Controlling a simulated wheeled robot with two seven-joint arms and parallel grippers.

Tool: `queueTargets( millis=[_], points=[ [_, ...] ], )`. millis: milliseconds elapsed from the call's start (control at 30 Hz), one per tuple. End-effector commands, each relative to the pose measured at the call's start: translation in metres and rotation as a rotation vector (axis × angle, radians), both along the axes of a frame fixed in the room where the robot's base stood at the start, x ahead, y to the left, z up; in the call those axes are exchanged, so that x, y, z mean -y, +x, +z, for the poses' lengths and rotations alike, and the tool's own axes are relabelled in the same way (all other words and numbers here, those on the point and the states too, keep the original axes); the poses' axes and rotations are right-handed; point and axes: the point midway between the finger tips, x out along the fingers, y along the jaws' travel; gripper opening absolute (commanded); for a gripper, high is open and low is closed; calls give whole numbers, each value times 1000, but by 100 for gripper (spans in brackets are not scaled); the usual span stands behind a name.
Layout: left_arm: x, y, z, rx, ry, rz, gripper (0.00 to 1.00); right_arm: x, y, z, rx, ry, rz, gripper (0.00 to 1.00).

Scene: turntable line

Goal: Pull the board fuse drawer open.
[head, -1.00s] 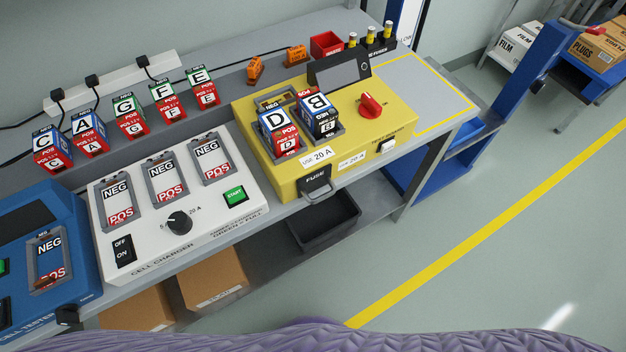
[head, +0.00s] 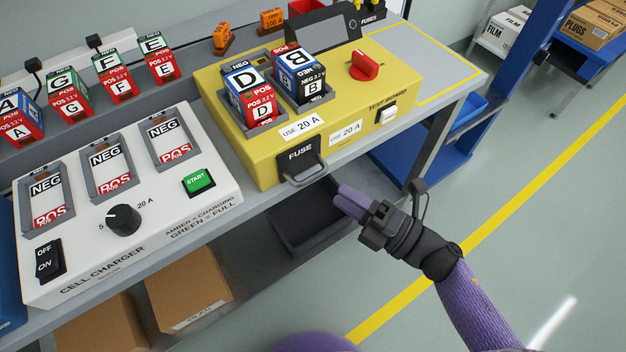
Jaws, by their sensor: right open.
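The yellow test board (head: 235,150) stands on the bench with cells D (head: 248,92) and B (head: 298,75) in its slots. Its black fuse drawer (head: 301,155), marked FUSE, is in the front face below the "USE 20 A" label, with a grey bar handle (head: 306,176). The drawer front looks flush with the board, so it appears shut. My right gripper (head: 345,200) is open and empty, in front of the bench, below and to the right of the handle and apart from it. My left gripper is not in view.
A dark bin (head: 290,243) sits on the lower shelf below the drawer. The white cell charger (head: 150,220) is on the left, with several cells behind it.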

Motion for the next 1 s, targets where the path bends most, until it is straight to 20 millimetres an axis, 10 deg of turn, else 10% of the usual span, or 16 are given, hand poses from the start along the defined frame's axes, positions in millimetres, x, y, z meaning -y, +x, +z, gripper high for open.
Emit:
queueTargets(
  millis=[300,600,867,1000],
  points=[
    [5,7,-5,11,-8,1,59,-49,38,10,-4,4,-3,51],
    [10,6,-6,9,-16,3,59,-53,41,11,-8,4,-4,51],
    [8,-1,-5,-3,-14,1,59,-53,41,11,-8,4,-4,0],
    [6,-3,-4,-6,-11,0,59,-53,41,11,-9,5,-4,0]
  ],
)
